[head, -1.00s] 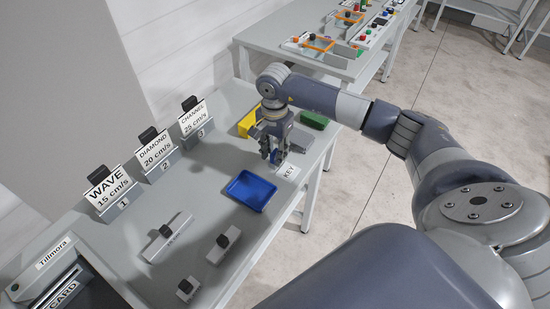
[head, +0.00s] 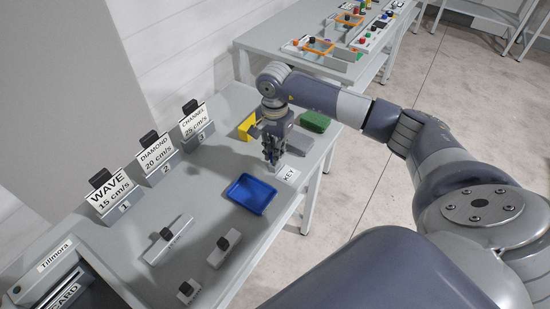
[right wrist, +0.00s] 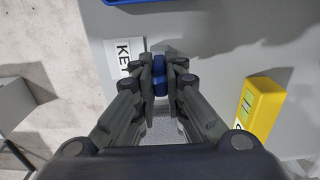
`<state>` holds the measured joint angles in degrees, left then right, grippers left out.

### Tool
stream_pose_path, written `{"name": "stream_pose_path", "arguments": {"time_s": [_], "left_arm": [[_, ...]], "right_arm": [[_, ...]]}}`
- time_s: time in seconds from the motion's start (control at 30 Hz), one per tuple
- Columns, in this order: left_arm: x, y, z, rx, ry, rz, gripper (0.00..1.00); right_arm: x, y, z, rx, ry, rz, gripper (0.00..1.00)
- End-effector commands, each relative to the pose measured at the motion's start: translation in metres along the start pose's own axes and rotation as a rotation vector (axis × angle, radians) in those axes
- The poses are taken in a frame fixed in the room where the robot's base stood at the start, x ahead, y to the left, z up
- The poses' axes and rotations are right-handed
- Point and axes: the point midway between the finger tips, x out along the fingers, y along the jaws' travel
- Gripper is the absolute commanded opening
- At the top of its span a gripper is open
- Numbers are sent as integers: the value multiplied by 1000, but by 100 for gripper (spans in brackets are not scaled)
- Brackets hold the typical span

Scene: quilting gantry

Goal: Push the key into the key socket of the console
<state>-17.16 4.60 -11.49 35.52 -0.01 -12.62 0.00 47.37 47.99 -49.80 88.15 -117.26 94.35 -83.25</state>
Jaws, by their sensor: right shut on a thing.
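My right gripper (head: 272,162) points down at the far end of the grey table, beside a white KEY label (head: 288,174). In the right wrist view the gripper (right wrist: 160,72) is shut on a blue thing, which I take for the key (right wrist: 161,88); only a narrow strip of it shows between the fingers. In the head view the fingers hide it. No key socket can be made out. My left gripper is not in view.
A blue tray (head: 251,193) lies near the gripper. WAVE, DIAMOND and CHANNEL signs line the back. Several grey blocks with black knobs lie nearer. Another table (head: 290,40) stands behind.

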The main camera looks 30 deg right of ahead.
Motion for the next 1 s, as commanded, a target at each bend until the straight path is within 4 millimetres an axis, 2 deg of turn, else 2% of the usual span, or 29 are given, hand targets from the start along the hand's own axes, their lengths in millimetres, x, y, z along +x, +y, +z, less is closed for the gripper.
{"name": "stream_pose_path", "arguments": {"time_s": [0.57,1.0], "left_arm": [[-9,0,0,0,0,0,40],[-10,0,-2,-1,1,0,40]], "right_arm": [[-21,0,0,0,0,-1,0],[-23,0,1,2,-1,0,0]]}}
